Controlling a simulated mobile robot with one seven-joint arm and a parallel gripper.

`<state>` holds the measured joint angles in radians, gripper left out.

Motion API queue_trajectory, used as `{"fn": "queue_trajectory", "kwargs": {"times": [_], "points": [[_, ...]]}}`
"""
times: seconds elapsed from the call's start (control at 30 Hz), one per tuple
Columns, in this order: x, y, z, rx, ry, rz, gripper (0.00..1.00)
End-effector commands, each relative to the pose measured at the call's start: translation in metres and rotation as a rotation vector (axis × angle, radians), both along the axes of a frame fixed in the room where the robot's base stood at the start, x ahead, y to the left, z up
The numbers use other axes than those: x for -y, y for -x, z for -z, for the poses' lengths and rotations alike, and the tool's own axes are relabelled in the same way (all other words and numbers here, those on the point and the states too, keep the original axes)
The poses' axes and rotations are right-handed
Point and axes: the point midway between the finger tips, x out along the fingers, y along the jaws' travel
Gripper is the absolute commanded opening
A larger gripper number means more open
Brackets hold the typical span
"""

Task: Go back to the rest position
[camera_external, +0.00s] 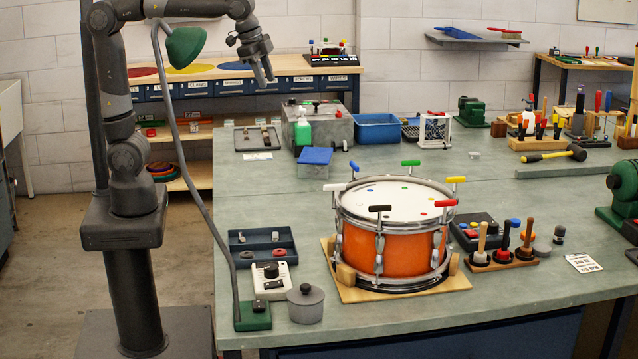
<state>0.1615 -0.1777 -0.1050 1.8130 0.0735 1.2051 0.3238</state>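My gripper (265,74) is raised at the top of the external view, above the back shelf and left of the bench's far end. Its two fingers point down and to the right. It touches nothing, and nothing shows between the fingers. The fingers are small and seen at an angle, so I cannot tell whether they are apart or closed. My arm rises from its column on the left and bends over to the right at the top.
The bench (275,196) carries an orange drum (392,247) on a wooden base. A green lamp (186,48) on a bent stem stands close to my arm. A blue-lidded box (315,162) and a grey case (332,130) are at the far left. Floor left of the bench is clear.

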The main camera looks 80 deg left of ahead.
Motion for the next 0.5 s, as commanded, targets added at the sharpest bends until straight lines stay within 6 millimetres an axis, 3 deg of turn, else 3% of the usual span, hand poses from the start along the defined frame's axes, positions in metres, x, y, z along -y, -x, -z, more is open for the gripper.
{"fn": "queue_trajectory", "kwargs": {"times": [0.2,0.5], "points": [[-0.048,0.065,0.027,0.063,0.071,-0.198,0.33],[-0.09,0.143,0.085,0.142,0.185,-0.448,0.33]]}}
